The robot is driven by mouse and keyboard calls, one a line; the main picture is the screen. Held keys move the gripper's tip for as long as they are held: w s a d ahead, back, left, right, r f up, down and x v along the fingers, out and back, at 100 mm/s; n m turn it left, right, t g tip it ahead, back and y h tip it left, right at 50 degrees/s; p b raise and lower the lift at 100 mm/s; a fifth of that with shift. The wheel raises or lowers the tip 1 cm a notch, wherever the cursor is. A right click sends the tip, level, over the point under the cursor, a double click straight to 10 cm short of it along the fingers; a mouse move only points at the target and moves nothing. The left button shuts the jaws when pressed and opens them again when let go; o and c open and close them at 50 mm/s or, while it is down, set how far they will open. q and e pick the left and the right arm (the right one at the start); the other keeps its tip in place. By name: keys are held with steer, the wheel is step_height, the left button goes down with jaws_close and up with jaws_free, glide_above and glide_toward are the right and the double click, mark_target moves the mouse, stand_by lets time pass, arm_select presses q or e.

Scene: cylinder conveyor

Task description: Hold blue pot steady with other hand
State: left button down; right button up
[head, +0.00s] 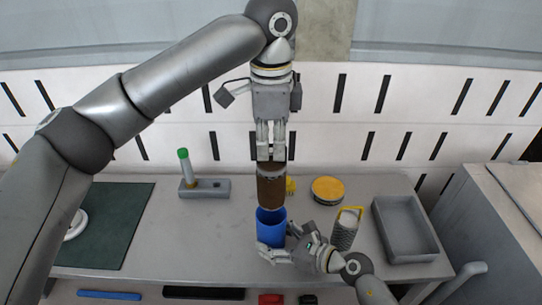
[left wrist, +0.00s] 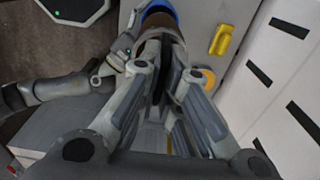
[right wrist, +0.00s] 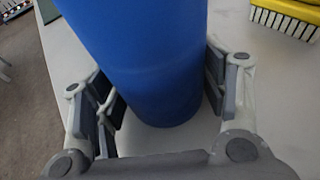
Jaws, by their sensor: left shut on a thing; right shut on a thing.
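The blue pot (head: 271,232) stands upright near the front edge of the grey table, open end up. My right gripper (head: 280,245) is shut on the blue pot, with fingers on both sides; the right wrist view shows the pot's blue wall (right wrist: 155,60) between them. My left gripper (head: 271,155) points down and is shut on the upper end of a brown cylinder (head: 271,188). The cylinder hangs upright over the pot, its lower end close to the rim; I cannot tell whether it touches. The brown cylinder (left wrist: 158,22) also shows in the left wrist view.
A grey holder (head: 205,190) carries a green-topped white cylinder (head: 185,165). A dark green mat (head: 105,225) lies left.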

arm_select(q)
steer(key=shift+r, duration=0.1)
arm_select(e)
steer(key=o, duration=1.2)
steer(key=v, duration=1.1)
steer(key=shift+s+d+r, duration=0.1)
steer(key=shift+s+d, duration=0.1)
arm_select(q)
steer(key=shift+r+p, duration=0.2)
steer(key=shift+p, duration=0.1)
arm_select(e)
steer(key=shift+s+d+r, duration=0.1)
steer(key=shift+d+r, duration=0.05)
steer(key=shift+r, duration=0.25)
arm_select(q)
step_height(320, 180, up, 5)
steer(key=p, duration=0.6)
steer(key=shift+f, duration=0.15)
arm_select(e)
step_height(320, 180, up, 6)
steer(key=shift+f, duration=0.1)
arm_select(q)
steer(key=shift+f, duration=0.1)
